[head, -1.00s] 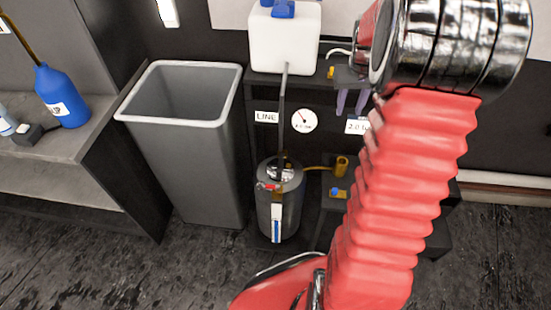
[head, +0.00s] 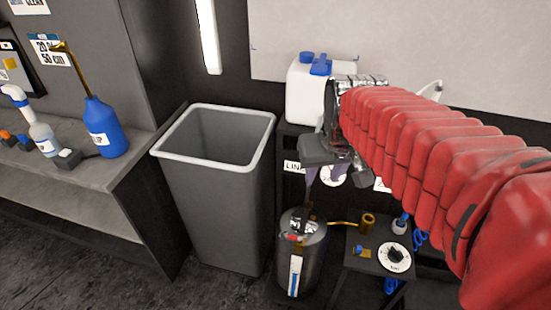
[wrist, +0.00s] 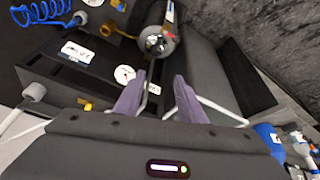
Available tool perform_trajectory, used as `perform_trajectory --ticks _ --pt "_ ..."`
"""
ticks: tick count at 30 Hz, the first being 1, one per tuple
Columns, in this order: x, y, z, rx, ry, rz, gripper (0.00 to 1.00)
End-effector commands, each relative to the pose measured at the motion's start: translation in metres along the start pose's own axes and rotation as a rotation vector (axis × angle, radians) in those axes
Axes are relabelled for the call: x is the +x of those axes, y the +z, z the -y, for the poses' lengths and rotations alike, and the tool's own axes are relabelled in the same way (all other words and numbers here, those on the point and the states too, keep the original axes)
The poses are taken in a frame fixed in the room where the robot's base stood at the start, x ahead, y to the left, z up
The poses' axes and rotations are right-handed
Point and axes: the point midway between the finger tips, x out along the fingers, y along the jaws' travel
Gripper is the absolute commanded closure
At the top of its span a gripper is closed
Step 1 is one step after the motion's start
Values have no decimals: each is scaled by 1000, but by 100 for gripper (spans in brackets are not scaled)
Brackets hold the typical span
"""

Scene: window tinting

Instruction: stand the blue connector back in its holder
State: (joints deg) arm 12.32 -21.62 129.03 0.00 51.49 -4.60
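A small blue and white piece (head: 399,223), which looks like the blue connector, is on the low black stand (head: 375,262) beside a blue coiled hose (head: 419,239). I cannot tell whether it stands in a holder or leans. In the wrist view the blue coil (wrist: 42,11) is at the top left, with a blue and white piece (wrist: 78,18) by it. My gripper (head: 319,182) hangs above and left of the stand, apart from the piece. Its two purple fingers (wrist: 159,76) are spread with nothing between them.
A grey tank (head: 302,245) with a brass pipe and a brass cup (head: 367,222) is left of the piece. A dial (head: 394,257) is in front of it. A white container (head: 305,92) is behind my gripper. A grey bin (head: 212,190) stands left.

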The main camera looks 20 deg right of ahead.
Motion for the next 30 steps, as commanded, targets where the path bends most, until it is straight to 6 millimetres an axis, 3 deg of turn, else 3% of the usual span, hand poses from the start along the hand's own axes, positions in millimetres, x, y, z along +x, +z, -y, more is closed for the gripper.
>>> perform_trajectory --ticks 6,15,20,30 --pt "-20 36 33 -51 -31 -55 63" --pt "-34 84 63 -107 -76 -116 63" --pt "-34 93 67 -115 -85 -126 63" --pt "-34 93 67 -115 -85 -126 63"
